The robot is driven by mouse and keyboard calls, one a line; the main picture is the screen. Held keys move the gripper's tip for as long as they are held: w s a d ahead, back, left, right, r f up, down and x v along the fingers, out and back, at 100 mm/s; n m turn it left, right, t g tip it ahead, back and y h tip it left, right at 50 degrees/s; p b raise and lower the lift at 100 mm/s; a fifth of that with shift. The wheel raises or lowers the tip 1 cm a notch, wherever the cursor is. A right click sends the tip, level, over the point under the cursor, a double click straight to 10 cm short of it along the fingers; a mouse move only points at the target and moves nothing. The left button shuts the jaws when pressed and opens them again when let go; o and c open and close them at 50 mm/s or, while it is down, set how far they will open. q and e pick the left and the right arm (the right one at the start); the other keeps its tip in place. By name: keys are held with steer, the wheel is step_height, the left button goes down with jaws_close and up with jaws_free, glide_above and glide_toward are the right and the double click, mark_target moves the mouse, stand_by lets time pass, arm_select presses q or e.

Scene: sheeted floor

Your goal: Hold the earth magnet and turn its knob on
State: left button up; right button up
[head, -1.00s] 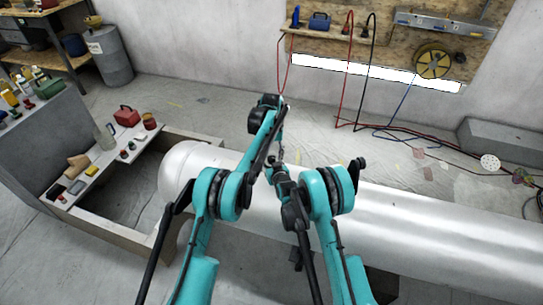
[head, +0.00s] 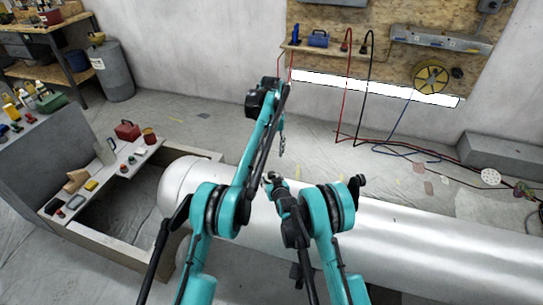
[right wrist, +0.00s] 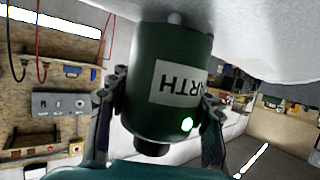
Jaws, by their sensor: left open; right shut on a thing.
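The earth magnet (right wrist: 160,112) is a dark green cylinder in the right wrist view, with a white label showing "ARTH" upside down. A bright green lit spot shows near its lower end, and a dark stub (right wrist: 152,147) sticks out below; I cannot tell if that is the knob. My right gripper (right wrist: 166,100) is shut on the magnet, one finger on each side. In the head view my right gripper (head: 271,182) is over the silver tank (head: 400,225), and the magnet cannot be made out there. My left gripper (head: 282,146) is open and empty, apart from the right gripper.
The tank lies across the floor before me; its pale surface shows close to the magnet in the wrist view. A pit with a ledge (head: 110,168) of small items is at left. Cables and a grey box (head: 500,152) lie along the back wall.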

stand_by(0.3)
steer(key=o, duration=1.7)
